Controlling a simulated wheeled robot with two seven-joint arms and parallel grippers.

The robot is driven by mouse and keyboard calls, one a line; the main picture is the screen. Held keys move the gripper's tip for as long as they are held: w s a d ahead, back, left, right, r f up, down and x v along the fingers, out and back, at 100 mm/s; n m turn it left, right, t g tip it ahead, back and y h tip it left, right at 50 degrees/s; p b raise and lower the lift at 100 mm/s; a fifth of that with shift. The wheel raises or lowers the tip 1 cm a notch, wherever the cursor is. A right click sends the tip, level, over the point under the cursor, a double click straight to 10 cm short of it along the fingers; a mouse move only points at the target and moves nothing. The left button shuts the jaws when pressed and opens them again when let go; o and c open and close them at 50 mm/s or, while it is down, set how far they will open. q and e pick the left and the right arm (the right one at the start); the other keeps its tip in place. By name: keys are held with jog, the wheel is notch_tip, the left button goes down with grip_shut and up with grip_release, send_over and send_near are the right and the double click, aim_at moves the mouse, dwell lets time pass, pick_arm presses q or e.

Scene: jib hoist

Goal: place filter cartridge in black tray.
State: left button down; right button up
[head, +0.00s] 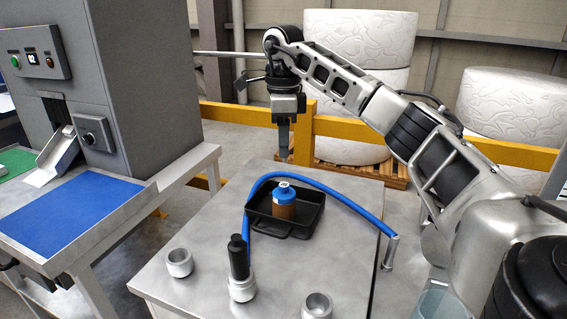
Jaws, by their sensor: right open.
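A filter cartridge (285,203) with a blue cap and brown body stands upright in the black tray (262,224), on the metal table. The cartridge's lower end is hidden by the tray's front wall. My right gripper (284,152) points down above the table's far edge, behind and above the tray. It is apart from the cartridge and appears empty; its fingers are seen nearly edge-on. My left gripper is not in view.
A blue hose (340,195) arcs behind the tray to a metal end at the right. A black cylinder (238,258) stands in a metal cup at the front; two empty cups (179,262) (317,306) flank it. A grey machine and blue mat (80,212) are at left.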

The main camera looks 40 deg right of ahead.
notch_tip(320, 180, up, 3)
jog(key=shift+f, duration=0.1)
dwell(0.6)
